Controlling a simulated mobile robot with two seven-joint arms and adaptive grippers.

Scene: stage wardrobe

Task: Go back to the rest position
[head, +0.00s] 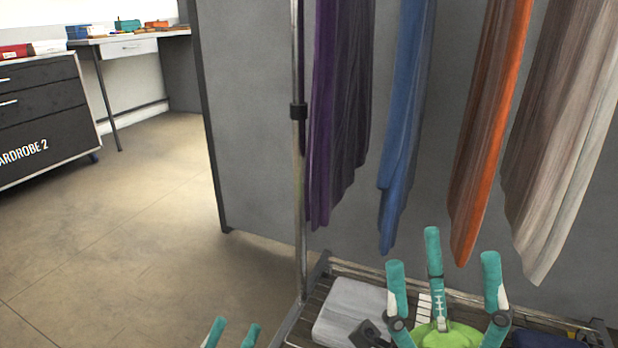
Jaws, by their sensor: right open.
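My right gripper (441,272) is at the bottom right, in front of the clothes rack's lower shelf. Its teal fingers point up and stand wide apart, and nothing shows clamped between the tips. My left gripper (234,331) shows only as two teal fingertips at the bottom edge, over the floor. They stand a little apart, and the rest is out of frame.
A rack post (297,200) rises between my grippers. Purple (322,150), blue (402,130), orange (482,140) and beige (565,130) garments hang above the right gripper. Folded grey cloth (349,306) lies on the shelf. A drawer cabinet (40,115) stands left; the floor (130,230) between is clear.

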